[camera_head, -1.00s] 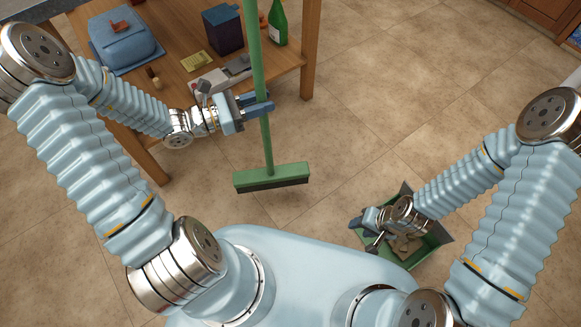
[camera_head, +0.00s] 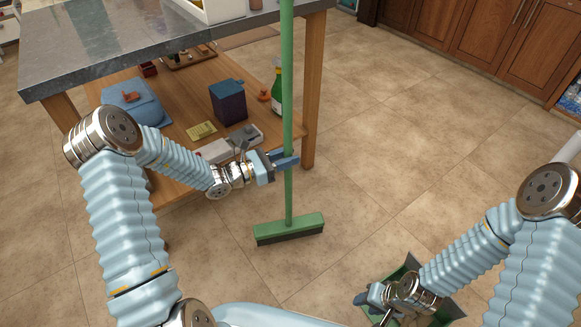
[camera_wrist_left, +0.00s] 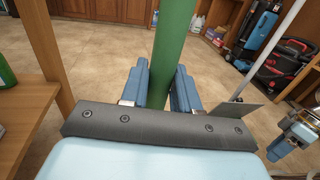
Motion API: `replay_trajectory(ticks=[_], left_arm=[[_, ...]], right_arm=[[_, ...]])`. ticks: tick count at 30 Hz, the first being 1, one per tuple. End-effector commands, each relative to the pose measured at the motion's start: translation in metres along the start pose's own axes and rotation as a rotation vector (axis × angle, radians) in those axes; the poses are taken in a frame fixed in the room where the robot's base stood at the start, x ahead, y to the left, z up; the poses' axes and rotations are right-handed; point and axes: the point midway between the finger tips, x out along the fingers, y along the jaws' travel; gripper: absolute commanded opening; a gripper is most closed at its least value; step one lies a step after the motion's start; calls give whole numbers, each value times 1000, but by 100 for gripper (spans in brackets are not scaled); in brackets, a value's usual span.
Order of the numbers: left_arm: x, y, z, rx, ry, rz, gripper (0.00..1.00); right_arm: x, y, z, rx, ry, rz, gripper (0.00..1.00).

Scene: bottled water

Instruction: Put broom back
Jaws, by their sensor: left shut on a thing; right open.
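The green broom (camera_head: 288,200) stands upright in the head view, with its wide green head and dark bristles low over the tiled floor. I cannot tell whether the bristles touch the floor. My left gripper (camera_head: 286,160) is shut on the broom's handle, which also shows between its blue fingers in the left wrist view (camera_wrist_left: 173,50). My right gripper (camera_head: 378,303) is open at the lower right, at a green dustpan (camera_head: 441,313). My arm hides part of the dustpan, and its contents are hard to make out.
A table with a grey stone top (camera_head: 120,42) and a wooden lower shelf (camera_head: 178,132) stands left of the broom. A green bottle (camera_head: 277,95) and a dark blue box (camera_head: 228,104) stand on the shelf. Open tiled floor lies to the right. Wooden cabinets (camera_head: 480,40) line the back.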

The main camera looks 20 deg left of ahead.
Motion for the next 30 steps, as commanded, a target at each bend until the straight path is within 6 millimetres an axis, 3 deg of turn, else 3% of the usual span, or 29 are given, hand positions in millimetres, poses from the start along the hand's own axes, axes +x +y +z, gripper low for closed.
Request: replay_trajectory(ticks=[8, 15, 26, 27, 30], left_arm=[[15, 8, -19, 1, -2, 0, 0], [17, 9, -51, -1, -2, -1, 0], [17, 9, -56, 1, -2, 0, 0], [16, 9, -55, 0, 1, 0, 36], [16, 9, -55, 0, 1, 0, 52]], right_arm=[[2, 2, 0, 1, 1, 1, 43], [4, 4, -1, 2, 3, 2, 43], [7, 5, -1, 3, 4, 3, 43], [6, 4, -1, 3, 4, 3, 43], [6, 4, -1, 3, 4, 3, 43]])
